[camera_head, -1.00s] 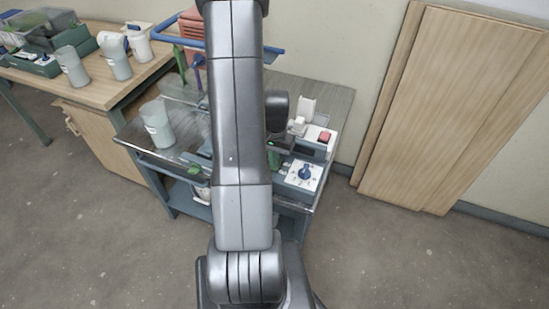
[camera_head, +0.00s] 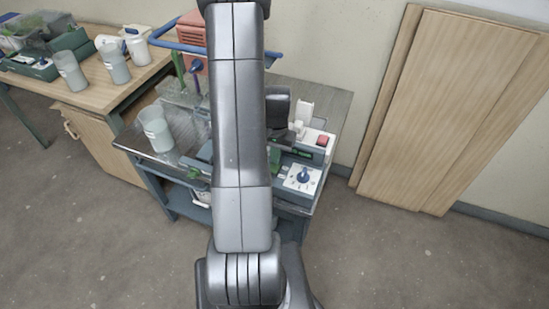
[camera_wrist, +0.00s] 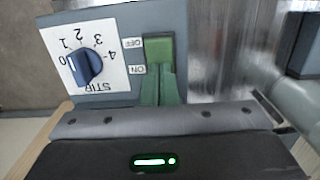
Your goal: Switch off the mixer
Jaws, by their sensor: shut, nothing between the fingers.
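The mixer's panel (camera_wrist: 118,18) fills the upper left of the wrist view. Its blue STIR dial (camera_wrist: 88,66) sits on a white scale, with its white mark towards 0. I cannot tell which side is pressed. The dial also shows in the head view (camera_head: 303,176). My gripper (camera_head: 284,136) is shut and empty above the mixer, partly hidden by my arm.
A white unit with a red button (camera_head: 322,141) stands behind the dial. A beaker (camera_head: 156,130) stands on the cart's left side. A wooden bench (camera_head: 115,92) with several beakers is at upper left. Wooden boards (camera_head: 450,110) lean at right. The floor is clear.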

